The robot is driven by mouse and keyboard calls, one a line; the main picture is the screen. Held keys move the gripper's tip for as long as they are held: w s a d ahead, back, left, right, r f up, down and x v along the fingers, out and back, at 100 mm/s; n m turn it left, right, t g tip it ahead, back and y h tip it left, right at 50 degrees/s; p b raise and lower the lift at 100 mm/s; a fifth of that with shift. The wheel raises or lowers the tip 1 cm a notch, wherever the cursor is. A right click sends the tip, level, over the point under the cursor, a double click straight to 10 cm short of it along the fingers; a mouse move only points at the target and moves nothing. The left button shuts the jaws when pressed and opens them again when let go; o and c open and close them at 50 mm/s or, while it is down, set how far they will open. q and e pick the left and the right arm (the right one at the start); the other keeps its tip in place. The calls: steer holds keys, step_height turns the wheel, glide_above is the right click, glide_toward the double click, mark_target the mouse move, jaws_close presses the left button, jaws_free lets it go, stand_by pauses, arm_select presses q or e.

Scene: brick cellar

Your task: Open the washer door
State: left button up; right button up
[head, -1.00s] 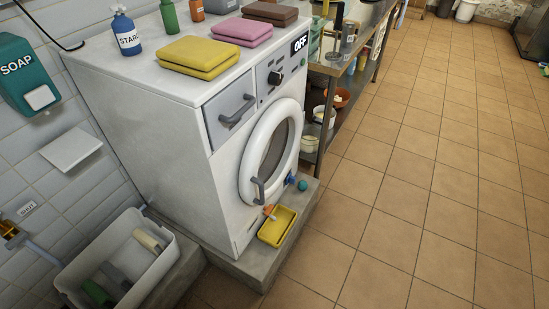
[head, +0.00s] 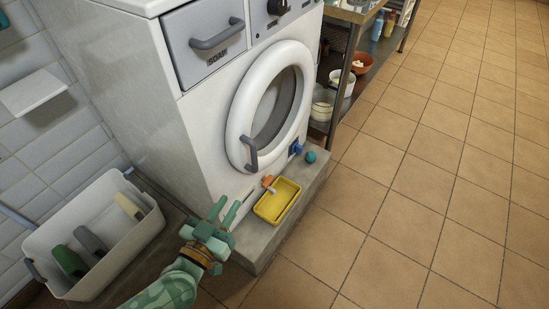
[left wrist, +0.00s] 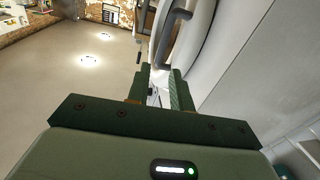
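The washer (head: 190,125) is white, with a round door (head: 235,115) that has a white ring and dark glass. The door looks shut, flush with the front. Its grey upright handle (head: 251,155) is at the door's lower left. My green left gripper (head: 225,211) is open and empty, below and left of the handle and apart from it. In the left wrist view, a grey handle (left wrist: 167,40) shows beyond the two spread fingers (left wrist: 159,88), against the white front. My right gripper is not in view.
A yellow tray (head: 290,189) and a teal ball (head: 310,157) rest on the concrete plinth (head: 256,247). A white bin (head: 130,240) holding several objects stands at left. A grey soap drawer (head: 190,62) is above the door. Tiled floor at right is clear.

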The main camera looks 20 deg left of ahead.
arm_select(q)
steer(key=b, duration=0.3)
glide_toward(253, 161)
steer(key=w, duration=0.3)
steer(key=shift+y, duration=0.3)
steer(key=w, duration=0.2)
steer(key=w+d, duration=0.1)
steer(key=w, duration=0.1)
steer(key=w+b, duration=0.1)
steer(key=w, duration=0.1)
steer(key=shift+w+d, duration=0.3)
steer(key=shift+d, duration=0.05)
steer(key=shift+w+r, duration=0.1)
steer(key=shift+w, duration=0.45)
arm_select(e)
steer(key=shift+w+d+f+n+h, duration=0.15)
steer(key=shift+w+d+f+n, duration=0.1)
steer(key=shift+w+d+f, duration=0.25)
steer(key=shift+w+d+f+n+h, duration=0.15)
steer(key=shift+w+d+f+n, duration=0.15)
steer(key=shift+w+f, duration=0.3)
arm_select(q)
steer(key=shift+d, duration=0.1)
jaws_close()
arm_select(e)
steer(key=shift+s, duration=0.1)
